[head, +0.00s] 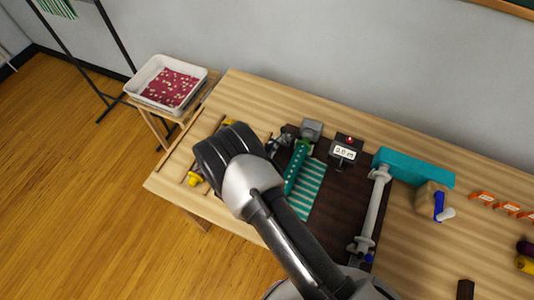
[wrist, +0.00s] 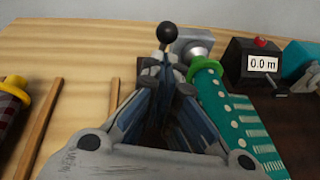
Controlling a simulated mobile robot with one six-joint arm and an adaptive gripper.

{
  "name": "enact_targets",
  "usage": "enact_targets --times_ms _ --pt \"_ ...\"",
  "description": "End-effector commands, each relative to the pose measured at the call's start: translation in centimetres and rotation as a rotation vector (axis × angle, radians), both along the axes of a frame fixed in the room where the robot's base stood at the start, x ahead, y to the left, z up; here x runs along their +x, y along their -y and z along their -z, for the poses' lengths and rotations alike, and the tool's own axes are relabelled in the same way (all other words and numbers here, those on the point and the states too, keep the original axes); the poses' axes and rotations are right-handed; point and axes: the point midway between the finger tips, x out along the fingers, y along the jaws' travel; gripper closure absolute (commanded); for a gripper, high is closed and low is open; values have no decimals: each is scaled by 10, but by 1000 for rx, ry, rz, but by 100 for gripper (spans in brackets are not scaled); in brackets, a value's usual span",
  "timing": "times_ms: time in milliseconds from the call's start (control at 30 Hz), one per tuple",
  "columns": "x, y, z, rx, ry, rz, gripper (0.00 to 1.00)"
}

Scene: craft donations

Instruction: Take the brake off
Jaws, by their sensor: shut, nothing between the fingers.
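A lever with a black ball knob (wrist: 167,32) stands upright in the wrist view, beside a grey block (wrist: 195,42) at the end of a green roll (wrist: 212,95); it looks like the brake. My gripper (wrist: 166,72) is shut and empty, its fingertips just below the knob in the picture. The fingers hide the lever's lower part, and I cannot tell whether they touch it. In the head view my gripper (head: 277,143) is at the left of the dark board (head: 333,205), next to the green roll (head: 297,168). The lever is not clear there.
A counter box (head: 344,149) reading 0.0 m, with a red button, stands right of the roll. Green striped fabric (head: 307,190) hangs from the roll. A grey roller (head: 374,205) and teal bar (head: 412,168) are farther right. A white tray (head: 166,83) stands on a side stand.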

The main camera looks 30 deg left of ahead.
Motion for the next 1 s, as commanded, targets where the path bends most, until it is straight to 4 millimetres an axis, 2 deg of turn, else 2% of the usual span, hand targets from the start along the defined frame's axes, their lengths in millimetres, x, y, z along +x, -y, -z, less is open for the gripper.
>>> enact_targets --times_ms 167,1000 --pt "8 1 -5 -1 -1 1 100" --pt "17 0 -13 -9 -81 1 100"
